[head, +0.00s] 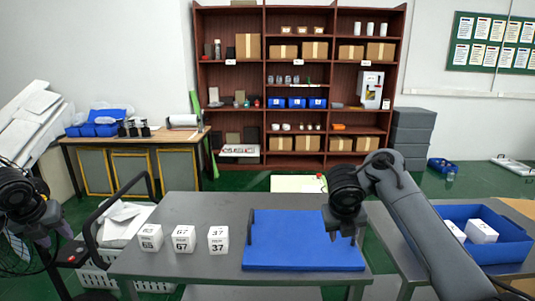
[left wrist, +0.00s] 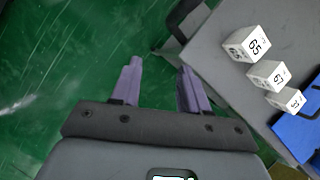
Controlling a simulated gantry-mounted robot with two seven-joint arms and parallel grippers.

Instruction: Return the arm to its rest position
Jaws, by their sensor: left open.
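My left gripper (head: 42,240) is at the far left of the head view, off the left side of the grey table (head: 215,267). The left wrist view shows its two purple fingers (left wrist: 158,65) apart, with nothing between them and green floor below. Three white numbered boxes stand in a row on the table: 65 (head: 151,238), 67 (head: 184,239) and 37 (head: 218,240). They also show at the right of the left wrist view (left wrist: 246,44). My right gripper (head: 345,236) hangs over the right part of the blue tray (head: 290,245); its fingers are too dark to judge.
A white basket (head: 95,255) stands on the floor left of the table. A blue bin (head: 490,240) with white boxes stands on the right-hand table. A stocked wooden shelf (head: 298,172) and a workbench (head: 140,141) stand at the back. The table left of the tray holds only the numbered boxes.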

